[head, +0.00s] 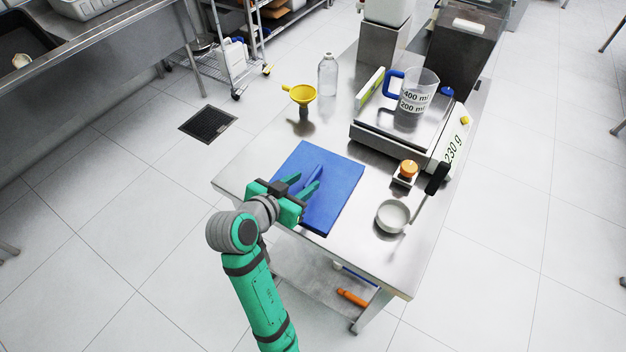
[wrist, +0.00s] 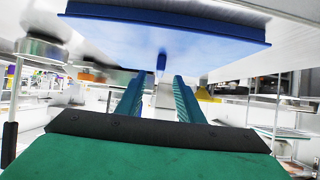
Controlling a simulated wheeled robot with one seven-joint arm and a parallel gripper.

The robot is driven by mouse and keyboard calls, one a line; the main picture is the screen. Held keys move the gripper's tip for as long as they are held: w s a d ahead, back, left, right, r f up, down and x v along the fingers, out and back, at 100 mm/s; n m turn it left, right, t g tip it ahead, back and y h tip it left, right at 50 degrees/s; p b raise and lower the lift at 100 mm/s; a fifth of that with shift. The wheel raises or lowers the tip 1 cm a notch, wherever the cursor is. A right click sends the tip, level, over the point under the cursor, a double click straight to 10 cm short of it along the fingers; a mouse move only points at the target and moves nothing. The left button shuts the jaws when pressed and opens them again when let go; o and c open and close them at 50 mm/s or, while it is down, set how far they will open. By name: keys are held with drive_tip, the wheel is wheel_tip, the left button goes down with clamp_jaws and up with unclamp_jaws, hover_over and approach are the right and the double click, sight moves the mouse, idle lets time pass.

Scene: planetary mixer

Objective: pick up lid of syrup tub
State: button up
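My gripper (head: 306,183) is open over a blue rectangular slab (head: 336,195) on the steel table. A narrow blue bar stands out from the slab, between my two green fingers. In the wrist view my open gripper (wrist: 158,80) points toward the slab (wrist: 165,28), and the small blue bar (wrist: 161,61) shows between the fingertips with nothing gripped. No tub clearly marked as syrup shows, and I cannot tell whether the slab is its lid.
A yellow funnel (head: 303,95) and a clear bottle (head: 328,75) stand behind the slab. A measuring jug (head: 412,98) sits on a scale (head: 377,122). A round pan (head: 392,215) lies near the right edge. Bare tabletop shows left of the slab.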

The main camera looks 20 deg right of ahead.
sight(311, 178)
drive_tip(key=shift+x, duration=1.9)
drive_tip(key=shift+c, duration=0.7)
clamp_jaws()
drive_tip(key=shift+r, duration=0.1)
